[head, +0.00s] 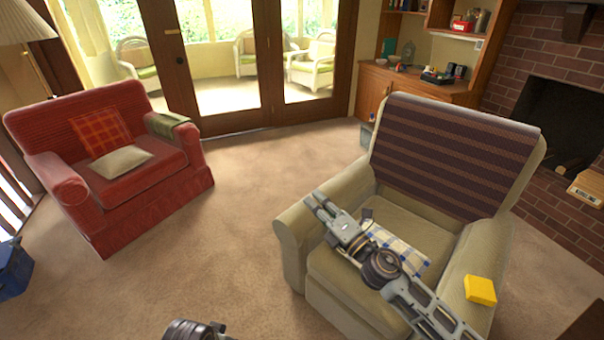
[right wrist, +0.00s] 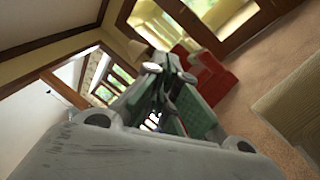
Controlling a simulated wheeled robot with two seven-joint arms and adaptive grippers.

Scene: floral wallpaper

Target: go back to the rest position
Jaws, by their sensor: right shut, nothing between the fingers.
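My right gripper (head: 318,203) is at the end of my right arm, which reaches in from the bottom right of the head view. It is in front of the beige armchair (head: 390,213) in the picture, near that chair's left armrest. Its fingers are shut and empty; they also show close together in the right wrist view (right wrist: 165,75). Part of my left arm shows at the bottom edge of the head view, but its fingertips are out of the picture.
A red armchair (head: 150,190) stands at the left. A yellow block (head: 480,290) shows at the beige chair's right armrest. A blue-and-white checked cloth (head: 412,258) is on its seat. Open carpet (head: 235,250) lies between the chairs. A brick fireplace (head: 520,60) is at the right.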

